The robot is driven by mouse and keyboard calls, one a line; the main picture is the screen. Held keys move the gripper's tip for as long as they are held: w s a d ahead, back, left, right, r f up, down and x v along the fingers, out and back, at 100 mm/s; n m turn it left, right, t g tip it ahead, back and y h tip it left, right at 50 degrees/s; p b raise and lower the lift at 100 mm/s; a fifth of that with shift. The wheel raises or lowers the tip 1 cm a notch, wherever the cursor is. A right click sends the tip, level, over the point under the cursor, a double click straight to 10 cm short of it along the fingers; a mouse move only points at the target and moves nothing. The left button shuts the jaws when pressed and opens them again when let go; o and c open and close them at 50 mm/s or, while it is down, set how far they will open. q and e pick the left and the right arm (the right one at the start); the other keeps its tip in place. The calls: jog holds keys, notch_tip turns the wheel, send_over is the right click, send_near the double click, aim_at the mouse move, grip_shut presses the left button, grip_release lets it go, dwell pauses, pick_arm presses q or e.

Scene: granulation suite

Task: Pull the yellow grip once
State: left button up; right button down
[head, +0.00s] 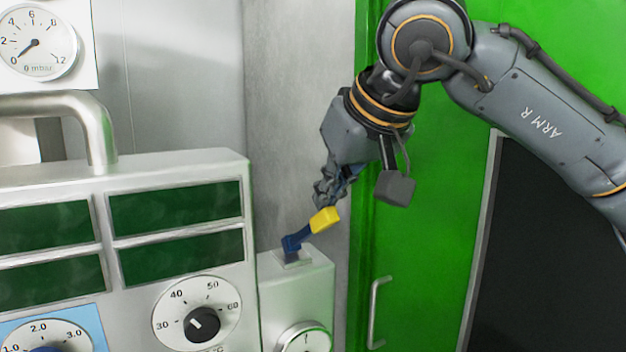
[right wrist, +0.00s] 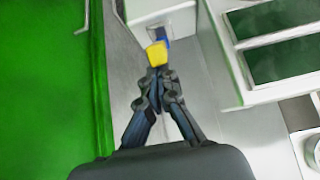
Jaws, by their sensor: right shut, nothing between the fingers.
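The yellow grip (head: 324,220) is the end of a short blue lever (head: 296,240) that rises at a slant from a slot on top of a small light-grey housing (head: 310,275). My right gripper (head: 327,200) is just above the yellow grip, pointing down, and shut with nothing between its fingers. In the right wrist view the yellow grip (right wrist: 157,54) shows right at the tips of my right gripper (right wrist: 160,74). I cannot tell whether the fingertips touch it. My left gripper is not in view.
Left of the housing stands a metal panel (head: 180,165) with dark green displays and a temperature dial (head: 196,318). A pipe handle (head: 95,125) and a pressure gauge (head: 38,40) are further left. A green door (head: 420,240) with a metal handle (head: 376,312) stands at right.

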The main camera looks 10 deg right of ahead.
jog(key=s+f+t+y+b, duration=0.1)
jog(key=s+f+t+b, duration=0.2)
jog(key=b, duration=0.6)
notch_tip(320, 180, down, 2)
jog(key=shift+d+f+t, duration=0.1)
jog(key=shift+d+t, duration=0.3)
jog(key=shift+f, duration=0.1)
